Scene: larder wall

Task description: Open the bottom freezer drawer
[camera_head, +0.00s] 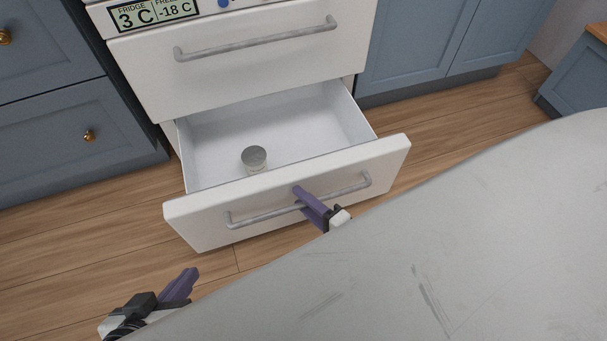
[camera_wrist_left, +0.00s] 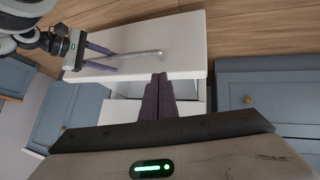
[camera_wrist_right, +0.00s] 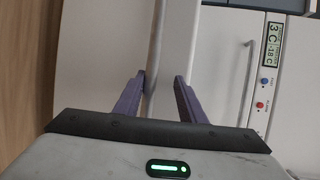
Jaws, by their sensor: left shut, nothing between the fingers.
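The bottom freezer drawer (camera_head: 385,160) is pulled well out, its white inside showing. Its grey bar handle (camera_head: 250,217) runs across the front and also shows in the right wrist view (camera_wrist_right: 157,40). My right gripper (camera_head: 299,192) is at the handle, fingers apart on either side of the bar. In the right wrist view the bar lies between the fingers (camera_wrist_right: 162,77), close to the left one. My left gripper (camera_head: 190,273) is shut and empty, in front of the drawer's left end and clear of it; its fingers (camera_wrist_left: 158,78) are together in the left wrist view.
A small round tin or cup (camera_head: 254,157) stands inside the drawer. The upper drawer (camera_head: 250,65) is closed, below a temperature display (camera_head: 153,12). Blue cabinets (camera_head: 62,140) flank the appliance. Wooden floor (camera_head: 90,245) is clear at the left.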

